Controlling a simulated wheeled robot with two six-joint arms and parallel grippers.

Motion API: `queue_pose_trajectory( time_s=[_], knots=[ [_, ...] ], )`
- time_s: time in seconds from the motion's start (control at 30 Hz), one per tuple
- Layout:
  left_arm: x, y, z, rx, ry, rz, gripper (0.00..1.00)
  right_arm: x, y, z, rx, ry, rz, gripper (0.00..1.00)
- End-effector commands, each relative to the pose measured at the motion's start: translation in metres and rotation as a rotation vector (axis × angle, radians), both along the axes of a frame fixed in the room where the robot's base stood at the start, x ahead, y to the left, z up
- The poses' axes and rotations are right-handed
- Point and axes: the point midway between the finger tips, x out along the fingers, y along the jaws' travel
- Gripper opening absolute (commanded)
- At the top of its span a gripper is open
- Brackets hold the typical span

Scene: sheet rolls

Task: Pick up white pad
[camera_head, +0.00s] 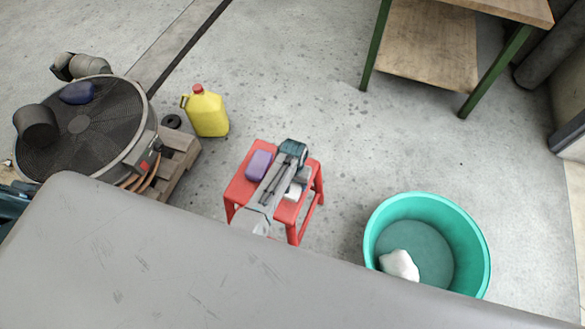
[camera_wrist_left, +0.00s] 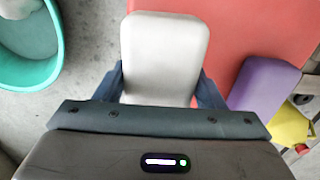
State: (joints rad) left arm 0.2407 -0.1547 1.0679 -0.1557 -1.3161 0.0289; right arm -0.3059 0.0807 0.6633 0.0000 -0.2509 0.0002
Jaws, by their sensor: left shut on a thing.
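The white pad (camera_wrist_left: 165,48) fills the space between the two dark fingers of my left gripper (camera_wrist_left: 161,88) in the left wrist view. The left gripper is shut on it, one finger at each long side. In the head view the white pad (camera_head: 293,192) shows at the right side of the red stool (camera_head: 238,190), partly hidden by my left gripper (camera_head: 299,180) and arm. The stool's red top lies behind the pad in the wrist view; I cannot tell whether they touch. My right gripper is not in view.
A purple pad (camera_head: 259,165) lies on the stool, left of my arm. A teal tub (camera_head: 478,240) with a white lump (camera_head: 400,264) stands at the right. A yellow jug (camera_head: 208,114) and a large fan (camera_head: 85,130) are at the left. A grey surface (camera_head: 200,270) fills the front.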

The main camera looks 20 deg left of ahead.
Motion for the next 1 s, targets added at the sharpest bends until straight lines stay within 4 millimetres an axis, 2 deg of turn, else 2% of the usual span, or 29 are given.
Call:
queue_pose_trajectory(
  time_s=[0.03,0.1,0.3,0.5,0.7,0.97,1.0],
  knots=[
    [-0.013,-0.005,0.013,-0.002,0.002,0.000,0.41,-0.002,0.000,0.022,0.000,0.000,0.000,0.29],
    [-0.028,-0.012,0.014,-0.003,0.002,0.001,0.41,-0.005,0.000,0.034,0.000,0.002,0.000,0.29],
    [-0.066,-0.027,0.016,-0.002,0.002,0.000,0.41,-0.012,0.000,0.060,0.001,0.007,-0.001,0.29],
    [-0.092,-0.037,0.015,-0.001,-0.001,0.001,0.41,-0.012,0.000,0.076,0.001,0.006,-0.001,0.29],
    [-0.103,-0.041,0.013,0.000,-0.001,0.001,0.41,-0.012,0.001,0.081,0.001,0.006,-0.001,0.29],
    [-0.104,-0.042,0.012,0.000,-0.002,0.001,0.41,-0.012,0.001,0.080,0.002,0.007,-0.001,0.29],
    [-0.104,-0.042,0.012,0.000,-0.002,0.001,0.61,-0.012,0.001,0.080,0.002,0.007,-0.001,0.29]
  ],
)
